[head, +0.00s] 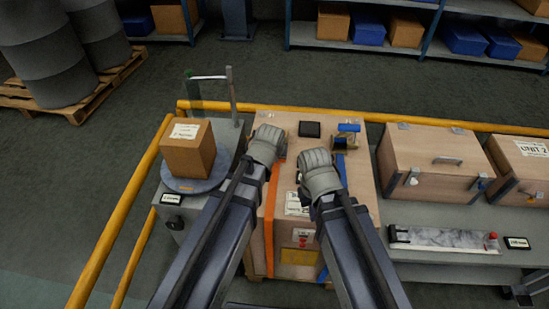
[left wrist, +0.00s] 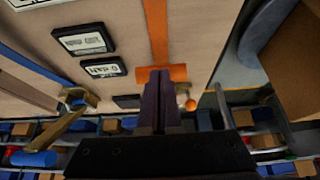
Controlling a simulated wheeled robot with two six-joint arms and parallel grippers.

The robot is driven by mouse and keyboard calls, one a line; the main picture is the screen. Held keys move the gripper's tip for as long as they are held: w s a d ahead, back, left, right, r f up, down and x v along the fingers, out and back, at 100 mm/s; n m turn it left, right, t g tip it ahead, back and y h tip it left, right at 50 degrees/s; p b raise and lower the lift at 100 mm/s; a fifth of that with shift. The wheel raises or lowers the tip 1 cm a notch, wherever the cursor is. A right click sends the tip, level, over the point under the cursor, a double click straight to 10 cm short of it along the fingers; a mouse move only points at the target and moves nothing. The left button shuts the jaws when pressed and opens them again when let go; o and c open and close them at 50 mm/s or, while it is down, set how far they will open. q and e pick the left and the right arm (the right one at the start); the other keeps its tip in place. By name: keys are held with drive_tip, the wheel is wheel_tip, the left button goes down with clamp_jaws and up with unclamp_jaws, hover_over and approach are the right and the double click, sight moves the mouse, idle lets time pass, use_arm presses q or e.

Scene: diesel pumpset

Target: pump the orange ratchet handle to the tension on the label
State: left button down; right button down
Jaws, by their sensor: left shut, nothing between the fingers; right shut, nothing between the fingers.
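A wooden crate (head: 285,125) stands in the middle with an orange strap (head: 270,205) over its left side. In the head view my left gripper (head: 270,138) hides the orange ratchet. In the left wrist view the orange handle grip (left wrist: 177,72) lies crosswise at the left fingertips, partly behind them; contact cannot be told. The left fingers are shut and empty. My right gripper (head: 314,158) is shut and empty above the crate. Two black-framed plates (left wrist: 84,40) (left wrist: 103,68) lie on the crate; their writing is unclear. A white label (head: 297,204) is partly covered by my right arm.
A ratchet with a blue grip (head: 349,127) sits at the crate's back right. A carton (head: 187,150) stands on a round plate at left. Yellow rails (head: 135,215) run along the left and back. Wooden cases (head: 430,165) stand on the right bench.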

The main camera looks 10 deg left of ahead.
use_arm(q)
drive_tip(key=shift+s+f, duration=0.2)
drive_tip(key=shift+f, duration=0.25)
use_arm(e)
drive_tip(key=shift+s+f, duration=0.2)
drive_tip(key=shift+f, duration=0.25)
use_arm(q)
drive_tip(key=shift+b, duration=0.3)
